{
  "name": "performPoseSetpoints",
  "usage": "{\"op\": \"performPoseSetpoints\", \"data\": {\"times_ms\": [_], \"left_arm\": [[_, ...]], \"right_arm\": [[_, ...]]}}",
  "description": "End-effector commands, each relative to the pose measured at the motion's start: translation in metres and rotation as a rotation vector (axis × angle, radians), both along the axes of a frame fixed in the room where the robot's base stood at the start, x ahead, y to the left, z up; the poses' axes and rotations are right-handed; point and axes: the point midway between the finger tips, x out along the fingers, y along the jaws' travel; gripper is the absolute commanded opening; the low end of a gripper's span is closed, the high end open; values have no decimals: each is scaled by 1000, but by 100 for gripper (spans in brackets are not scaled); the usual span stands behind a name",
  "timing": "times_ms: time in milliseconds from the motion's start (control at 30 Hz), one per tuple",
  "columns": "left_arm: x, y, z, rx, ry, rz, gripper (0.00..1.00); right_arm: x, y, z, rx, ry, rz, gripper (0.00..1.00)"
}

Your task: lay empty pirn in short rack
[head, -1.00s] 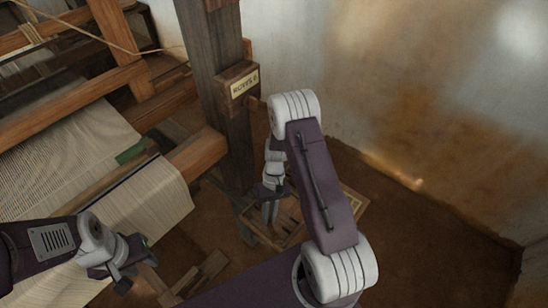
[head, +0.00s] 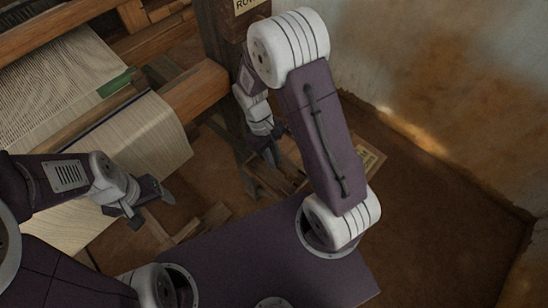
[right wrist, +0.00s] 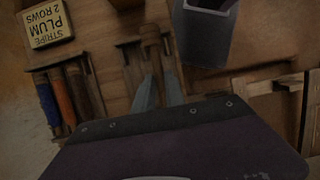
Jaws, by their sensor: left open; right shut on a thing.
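In the right wrist view, my right gripper (right wrist: 160,92) is shut on a bare brown wooden pirn (right wrist: 152,42), which points away between the fingers. The pirn lies over a short wooden rack (right wrist: 127,55) with upright end pieces; whether it touches the rack I cannot tell. In the head view, my right gripper (head: 272,156) is low beside the loom post, partly behind my forearm, and the pirn cannot be made out there. My left gripper (head: 150,196) is open and empty beside the cloth.
A grey bin (right wrist: 207,32) stands to the right. In the head view, the loom cloth (head: 130,140) is left and a plaster wall (head: 450,90) right.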

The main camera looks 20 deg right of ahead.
Motion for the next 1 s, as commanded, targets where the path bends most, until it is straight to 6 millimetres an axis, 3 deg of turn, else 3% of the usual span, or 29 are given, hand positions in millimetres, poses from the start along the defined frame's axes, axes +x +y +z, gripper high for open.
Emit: {"op": "performPoseSetpoints", "data": {"times_ms": [33,267,533,1000], "left_arm": [[0,0,-13,0,0,0,72],[0,0,-42,0,0,0,72],[0,0,-54,0,0,0,72],[0,0,-55,0,0,0,72]], "right_arm": [[0,0,-13,0,0,0,0],[0,0,-41,1,0,-1,0],[0,0,-68,0,2,-1,0],[0,0,-73,1,-1,-1,0]]}}
